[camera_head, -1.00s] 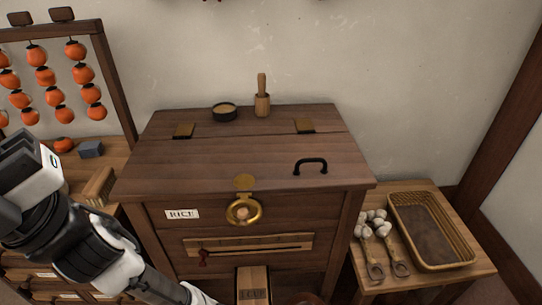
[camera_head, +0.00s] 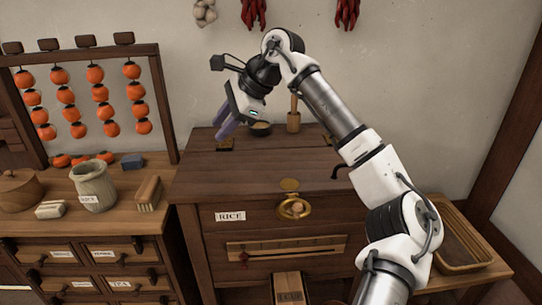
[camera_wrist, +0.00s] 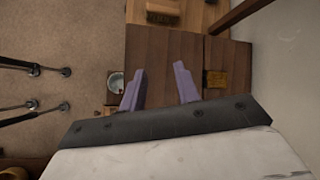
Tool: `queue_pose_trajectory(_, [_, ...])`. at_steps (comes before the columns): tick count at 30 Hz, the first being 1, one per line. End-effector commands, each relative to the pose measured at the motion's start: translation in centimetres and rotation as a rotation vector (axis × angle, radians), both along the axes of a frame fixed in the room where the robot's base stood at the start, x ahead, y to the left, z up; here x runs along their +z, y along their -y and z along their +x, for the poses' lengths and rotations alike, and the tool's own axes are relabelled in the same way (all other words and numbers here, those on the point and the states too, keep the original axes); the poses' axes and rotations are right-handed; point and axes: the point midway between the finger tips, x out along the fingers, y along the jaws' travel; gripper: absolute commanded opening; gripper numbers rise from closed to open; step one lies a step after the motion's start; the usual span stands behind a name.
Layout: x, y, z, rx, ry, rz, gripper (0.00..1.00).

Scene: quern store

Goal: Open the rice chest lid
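The dark wooden rice chest (camera_head: 265,172) stands against the wall, its lid shut. Its front bears a RICE label (camera_head: 230,216) and a round brass ring fitting (camera_head: 295,206). A black lid handle (camera_head: 336,174) shows partly; my arm hides the rest. My gripper (camera_head: 226,124) is above the back left of the chest, near the left brass hinge (camera_head: 225,143). Its purple fingers are apart and empty in the wrist view (camera_wrist: 160,88). There the chest top (camera_wrist: 165,60) lies below them, with a brass hinge plate (camera_wrist: 215,79) to their right.
A dark bowl (camera_head: 260,129) and an upright wooden pestle (camera_head: 293,120) stand at the chest's back. The left counter holds a jar (camera_head: 93,188), a brush (camera_head: 148,192) and a persimmon rack (camera_head: 165,95). A basket (camera_head: 462,240) stands at right. The lid's front left is clear.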

Motion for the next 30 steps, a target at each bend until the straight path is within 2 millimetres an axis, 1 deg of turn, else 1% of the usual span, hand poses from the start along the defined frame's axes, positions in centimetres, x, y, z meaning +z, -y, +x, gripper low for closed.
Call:
queue_pose_trajectory(1, [0.4, 5.8, 1.1, -0.084, 0.02, -0.116, 0.32])
queue_pose_trajectory(2, [0.5, 9.0, 1.4, -0.124, 0.021, -0.183, 0.32])
queue_pose_trajectory(3, [0.9, 12.9, 1.5, -0.172, 0.019, -0.263, 0.32])
queue_pose_trajectory(4, [1.1, 15.6, 1.3, -0.207, 0.012, -0.318, 0.32])
queue_pose_trajectory(5, [1.4, 18.1, 1.0, -0.239, 0.002, -0.368, 0.32])
queue_pose_trajectory(6, [1.9, 21.0, 0.5, -0.276, -0.012, -0.424, 0.32])
queue_pose_trajectory(9, [2.9, 26.2, -1.0, -0.343, -0.048, -0.525, 0.32])
queue_pose_trajectory(10, [3.1, 27.2, -1.3, -0.357, -0.056, -0.545, 0.32])
queue_pose_trajectory(12, [3.5, 28.7, -2.0, -0.377, -0.071, -0.575, 0.32])
queue_pose_trajectory(13, [3.5, 29.1, -2.1, -0.382, -0.075, -0.581, 0.32])
queue_pose_trajectory(17, [2.6, 29.4, -2.1, -0.384, -0.08, -0.589, 0.32])
queue_pose_trajectory(20, [1.0, 29.3, -1.8, -0.382, -0.082, -0.586, 0.32])
queue_pose_trajectory(30, [-5.9, 29.2, -0.4, -0.382, -0.081, -0.582, 0.32])
